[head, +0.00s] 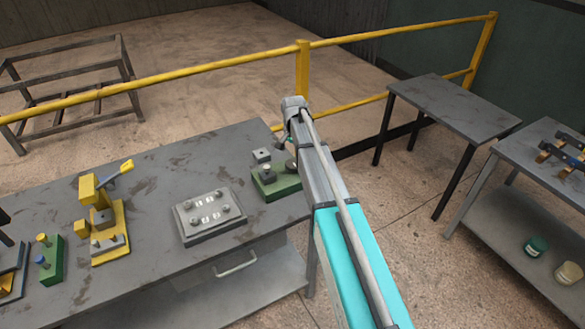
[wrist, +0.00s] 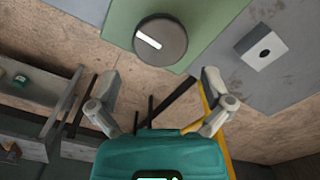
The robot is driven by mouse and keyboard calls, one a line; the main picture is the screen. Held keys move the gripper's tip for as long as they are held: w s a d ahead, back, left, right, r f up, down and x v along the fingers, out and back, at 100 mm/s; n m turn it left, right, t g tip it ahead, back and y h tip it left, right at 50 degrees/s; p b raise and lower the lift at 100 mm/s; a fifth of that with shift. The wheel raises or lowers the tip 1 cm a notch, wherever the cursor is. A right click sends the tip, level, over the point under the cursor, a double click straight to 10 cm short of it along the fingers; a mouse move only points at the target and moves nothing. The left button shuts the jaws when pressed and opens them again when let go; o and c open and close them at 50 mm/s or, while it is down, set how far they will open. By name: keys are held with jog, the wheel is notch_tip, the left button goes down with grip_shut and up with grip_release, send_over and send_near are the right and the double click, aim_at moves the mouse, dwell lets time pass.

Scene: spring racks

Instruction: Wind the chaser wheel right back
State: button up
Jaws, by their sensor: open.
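A dark grey round wheel (wrist: 160,42) with a white bar mark lies on a green base (wrist: 120,18) in the wrist view; it looks like the chaser wheel, though no label shows. The white mark points to the upper left. In the head view the green base (head: 277,188) sits at the bench's right end, and my arm partly hides the wheel. My gripper (wrist: 158,82) is open and empty, its fingers spread apart. The wheel is above the gap between them in the picture, and neither finger visibly touches it.
A light grey block (wrist: 260,50) with a dark hole stands beside the base. On the bench (head: 150,160) are a grey plate with knobs (head: 209,216) and a yellow clamp-like fixture (head: 108,215). A yellow rail (head: 220,67) runs behind. A bare table (head: 455,105) stands to the right.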

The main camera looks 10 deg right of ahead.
aim_at(293, 164)
jog(key=shift+f+b, duration=2.4)
jog(key=shift+f, duration=0.3)
jog(key=c, duration=0.8)
